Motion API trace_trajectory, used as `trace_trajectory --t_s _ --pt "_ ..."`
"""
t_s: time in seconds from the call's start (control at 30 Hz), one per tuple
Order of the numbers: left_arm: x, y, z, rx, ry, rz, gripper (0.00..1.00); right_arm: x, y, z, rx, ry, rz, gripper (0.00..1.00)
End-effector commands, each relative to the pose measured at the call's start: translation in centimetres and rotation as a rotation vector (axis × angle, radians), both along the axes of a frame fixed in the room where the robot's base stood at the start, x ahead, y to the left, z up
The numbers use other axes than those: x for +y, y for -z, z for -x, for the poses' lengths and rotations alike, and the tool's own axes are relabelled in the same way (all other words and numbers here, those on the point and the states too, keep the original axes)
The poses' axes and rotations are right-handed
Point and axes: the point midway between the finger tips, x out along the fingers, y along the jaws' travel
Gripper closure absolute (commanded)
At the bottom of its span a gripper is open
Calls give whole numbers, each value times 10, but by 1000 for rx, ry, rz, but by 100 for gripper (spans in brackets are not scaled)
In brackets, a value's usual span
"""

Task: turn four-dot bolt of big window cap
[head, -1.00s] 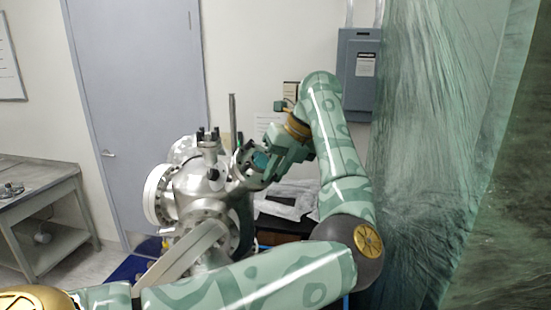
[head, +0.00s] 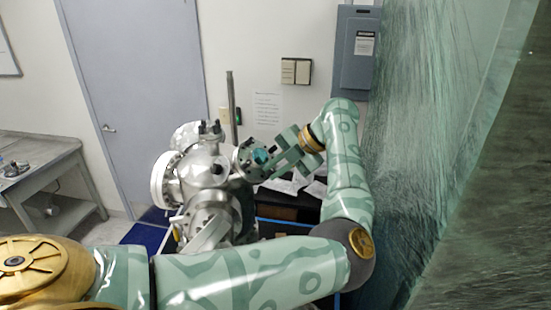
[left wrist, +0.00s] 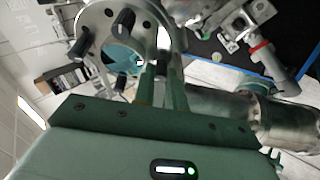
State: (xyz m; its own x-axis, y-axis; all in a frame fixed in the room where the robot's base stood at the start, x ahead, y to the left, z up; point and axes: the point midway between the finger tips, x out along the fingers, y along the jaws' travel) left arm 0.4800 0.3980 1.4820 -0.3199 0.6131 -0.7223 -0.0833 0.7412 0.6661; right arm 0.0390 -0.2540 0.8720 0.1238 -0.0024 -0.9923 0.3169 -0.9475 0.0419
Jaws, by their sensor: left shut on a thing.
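The big window cap (head: 246,160) is a round metal flange with a teal window, on the right side of the steel chamber (head: 200,183). In the left wrist view the cap (left wrist: 92,18) shows its ring with several dark bolts around the teal glass (left wrist: 124,55). My left gripper (head: 272,166) reaches the cap from the right. In the left wrist view its two fingers (left wrist: 163,68) are closed together at the cap's lower rim, shut on a dark bolt there (left wrist: 165,57), mostly hidden between them. I cannot read any dots. My right gripper is not in view.
A metal bench (head: 45,180) stands at the left by a grey door (head: 140,90). A green translucent curtain (head: 430,150) hangs at the right, close to my left arm. A dark box (head: 285,208) with papers stands behind the cap. A thin upright rod (head: 231,105) rises behind the chamber.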

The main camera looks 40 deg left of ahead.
Motion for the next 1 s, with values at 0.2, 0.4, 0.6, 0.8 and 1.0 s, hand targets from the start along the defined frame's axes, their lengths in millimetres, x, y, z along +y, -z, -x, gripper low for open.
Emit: trace_trajectory --t_s 0.2,0.4,0.6,0.8,1.0 --pt "0 1 0 98 110 -5 100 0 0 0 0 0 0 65" --pt "-1 1 0 156 174 -5 100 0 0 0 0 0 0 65" --pt "-1 1 0 183 205 -5 100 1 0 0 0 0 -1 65" --pt "-1 1 0 190 212 -4 100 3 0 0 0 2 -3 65" --pt "-1 2 0 189 211 -4 100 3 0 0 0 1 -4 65"
